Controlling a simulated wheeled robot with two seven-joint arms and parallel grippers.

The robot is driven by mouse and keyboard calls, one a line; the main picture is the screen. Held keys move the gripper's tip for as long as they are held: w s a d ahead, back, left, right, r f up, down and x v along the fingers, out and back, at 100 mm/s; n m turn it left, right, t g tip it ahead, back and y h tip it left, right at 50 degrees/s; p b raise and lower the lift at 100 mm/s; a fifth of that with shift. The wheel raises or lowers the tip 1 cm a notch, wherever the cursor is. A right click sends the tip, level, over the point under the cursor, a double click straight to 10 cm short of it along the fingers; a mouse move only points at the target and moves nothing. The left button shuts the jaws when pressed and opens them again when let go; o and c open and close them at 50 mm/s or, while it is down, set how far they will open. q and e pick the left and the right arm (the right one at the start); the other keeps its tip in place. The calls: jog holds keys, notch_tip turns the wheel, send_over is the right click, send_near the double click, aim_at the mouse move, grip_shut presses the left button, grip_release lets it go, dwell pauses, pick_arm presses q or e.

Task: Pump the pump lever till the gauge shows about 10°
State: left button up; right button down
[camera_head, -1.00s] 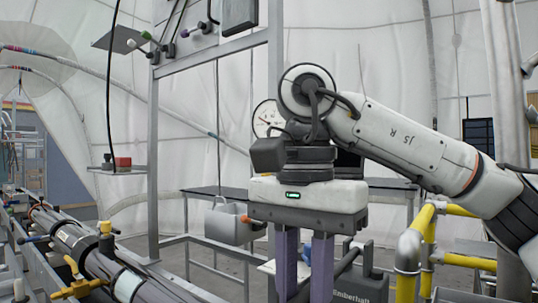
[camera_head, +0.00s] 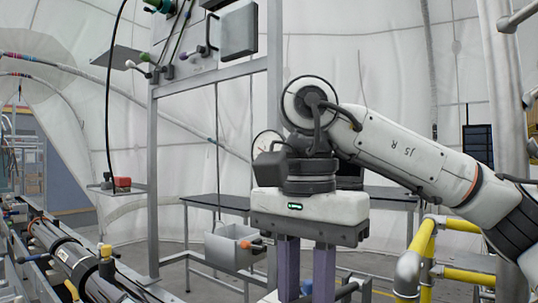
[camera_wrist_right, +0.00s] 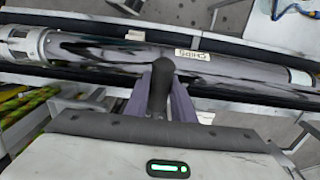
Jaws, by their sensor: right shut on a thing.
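My right gripper (camera_head: 305,272) hangs fingers-down in the middle of the head view. In the right wrist view its purple fingers (camera_wrist_right: 162,100) are shut on a dark, round-topped lever handle (camera_wrist_right: 160,85), which stands between them. In the head view the handle cannot be made out. A white round gauge (camera_head: 266,140) shows behind my right wrist. The wrist covers most of its face, and the needle cannot be read now. My left gripper is not in view.
A long dark cylinder (camera_wrist_right: 110,50) with a label runs behind the handle in the wrist view. Yellow pipes (camera_head: 425,240) stand at the right. A metal frame (camera_head: 152,190) with a control panel stands left of my wrist. A table (camera_head: 220,202) is behind.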

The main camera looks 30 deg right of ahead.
jog(key=shift+w+d+r+p, duration=0.1)
jog(key=shift+d+r+p, duration=0.1)
jog(key=shift+r+p, duration=0.6)
jog(key=shift+w+d+r+p, duration=0.15)
jog(key=shift+r+p, duration=0.45)
jog(key=shift+p, duration=0.35)
jog(key=shift+d+r+p, duration=0.2)
jog(key=shift+r+p, duration=0.5)
jog(key=shift+p, duration=0.15)
jog(key=shift+d+r+p, duration=0.1)
jog(key=shift+r+p, duration=0.1)
jog(key=shift+p, duration=0.1)
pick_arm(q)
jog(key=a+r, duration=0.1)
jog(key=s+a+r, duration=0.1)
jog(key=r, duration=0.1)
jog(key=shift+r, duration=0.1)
pick_arm(e)
jog(key=shift+f, duration=0.1)
